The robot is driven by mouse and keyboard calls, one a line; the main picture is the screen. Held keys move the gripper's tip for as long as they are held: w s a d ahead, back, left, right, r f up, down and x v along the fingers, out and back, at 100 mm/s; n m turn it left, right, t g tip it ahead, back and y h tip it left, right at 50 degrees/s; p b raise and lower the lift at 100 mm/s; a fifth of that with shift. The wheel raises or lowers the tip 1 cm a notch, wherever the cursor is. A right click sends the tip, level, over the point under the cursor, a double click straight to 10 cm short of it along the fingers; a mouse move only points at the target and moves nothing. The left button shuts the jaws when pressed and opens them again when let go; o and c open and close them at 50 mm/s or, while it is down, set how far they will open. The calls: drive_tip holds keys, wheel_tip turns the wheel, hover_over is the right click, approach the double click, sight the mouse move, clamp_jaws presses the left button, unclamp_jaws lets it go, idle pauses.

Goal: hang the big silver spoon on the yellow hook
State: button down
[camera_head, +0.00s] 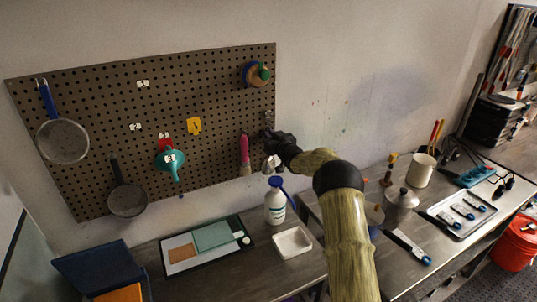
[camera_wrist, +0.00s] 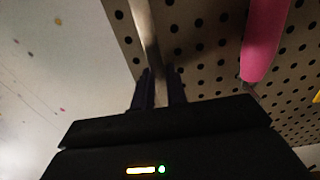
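The yellow hook (camera_head: 194,126) is on the middle of the pegboard, with nothing hanging on it. The big silver spoon (camera_head: 269,164) is at the pegboard's right edge, its bowl showing beside and below my gripper (camera_head: 272,138). In the wrist view its shiny handle (camera_wrist: 148,35) runs between the two dark fingers of my gripper (camera_wrist: 159,88), which look shut on it. The handle lies close in front of the board. Whether its top is still on a peg cannot be told.
A pink-handled brush (camera_head: 245,155) hangs just left of the spoon; its handle also shows in the wrist view (camera_wrist: 264,40). A teal funnel (camera_head: 171,161) hangs below the red hook (camera_head: 164,141). A spray bottle (camera_head: 275,205) stands below my gripper. The board around the yellow hook is clear.

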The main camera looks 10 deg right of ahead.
drive_tip(key=shift+r, duration=0.55)
idle(0.5)
drive_tip(key=shift+s, duration=0.1)
drive_tip(key=b+v, duration=0.4)
drive_tip(key=v, duration=0.3)
drive_tip(key=shift+s+b, duration=0.15)
drive_tip(key=shift+b, duration=0.15)
idle(1.2)
drive_tip(key=shift+d, duration=0.1)
